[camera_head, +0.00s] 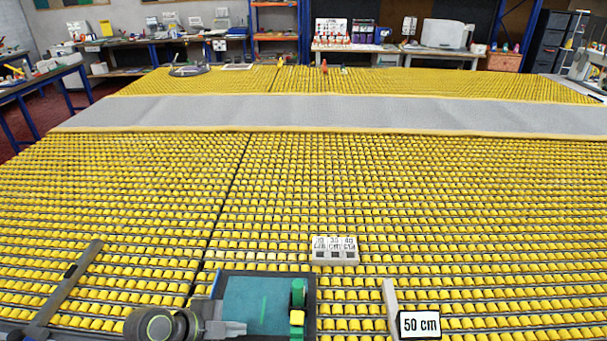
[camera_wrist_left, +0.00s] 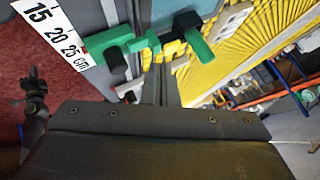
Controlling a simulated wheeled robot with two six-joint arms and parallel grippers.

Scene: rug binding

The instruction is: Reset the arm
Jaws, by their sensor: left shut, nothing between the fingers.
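My left gripper (camera_head: 234,328) is at the bottom of the head view, low over the near edge of the roller table (camera_head: 330,180). It is shut and empty. Its tip is beside a dark-framed teal panel (camera_head: 255,297), and I cannot tell whether they touch. A green and yellow clamp-like part (camera_head: 297,305) stands at the panel's right side. In the left wrist view, a dark wide body fills the bottom, and green clamp parts (camera_wrist_left: 190,35) show above it. My right gripper is not in view.
A grey strip with yellow edges (camera_head: 340,113) crosses the rollers. A small block with number labels (camera_head: 334,250) and a "50 cm" sign (camera_head: 419,324) stand near the front. A dark bar (camera_head: 65,287) lies at left. The middle rollers are clear.

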